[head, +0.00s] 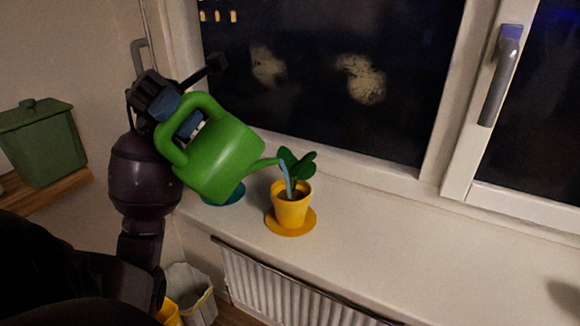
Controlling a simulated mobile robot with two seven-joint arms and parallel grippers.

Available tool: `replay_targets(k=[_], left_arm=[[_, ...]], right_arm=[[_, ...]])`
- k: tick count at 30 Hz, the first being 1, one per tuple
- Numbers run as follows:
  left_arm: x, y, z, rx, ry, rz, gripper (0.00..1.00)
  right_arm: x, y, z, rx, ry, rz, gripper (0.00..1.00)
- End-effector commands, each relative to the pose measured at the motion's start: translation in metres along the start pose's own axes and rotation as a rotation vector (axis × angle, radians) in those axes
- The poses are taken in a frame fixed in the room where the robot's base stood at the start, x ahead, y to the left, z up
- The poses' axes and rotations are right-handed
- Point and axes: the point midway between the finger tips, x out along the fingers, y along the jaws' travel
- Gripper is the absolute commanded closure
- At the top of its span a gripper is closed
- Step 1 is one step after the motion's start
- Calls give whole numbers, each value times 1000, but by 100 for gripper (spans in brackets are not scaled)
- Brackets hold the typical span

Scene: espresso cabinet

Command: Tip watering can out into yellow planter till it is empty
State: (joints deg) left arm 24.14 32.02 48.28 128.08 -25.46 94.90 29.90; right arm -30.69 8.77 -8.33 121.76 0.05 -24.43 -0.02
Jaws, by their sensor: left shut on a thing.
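My left gripper (188,122) is shut on the can's handle. A blue stream of water (286,176) runs from the spout tip into the yellow planter (291,211). The planter stands upright on a yellow saucer (308,223) and holds a dark green leafy plant (298,162) in brown soil. The inside of the can is hidden, so its water level cannot be told. My right gripper is out of view.
A teal disc (236,196) lies on the sill below the can, partly hidden by it. The white windowsill (420,240) is clear to the right of the planter. The window (330,80) is behind, a radiator (280,287) below. A green lidded box (42,142) stands at left.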

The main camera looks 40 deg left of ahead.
Motion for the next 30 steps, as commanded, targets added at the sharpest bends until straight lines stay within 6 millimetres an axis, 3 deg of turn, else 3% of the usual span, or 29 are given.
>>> replay_targets(k=[21,23,27,30], left_arm=[[1,-5,23,-117,-24,-1,100],[-1,3,9,-68,-16,-1,100],[-4,22,-41,162,27,-3,100],[-4,21,-63,283,53,-2,100]], right_arm=[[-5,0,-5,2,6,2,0],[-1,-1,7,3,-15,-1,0],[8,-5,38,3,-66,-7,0],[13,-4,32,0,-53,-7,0]])
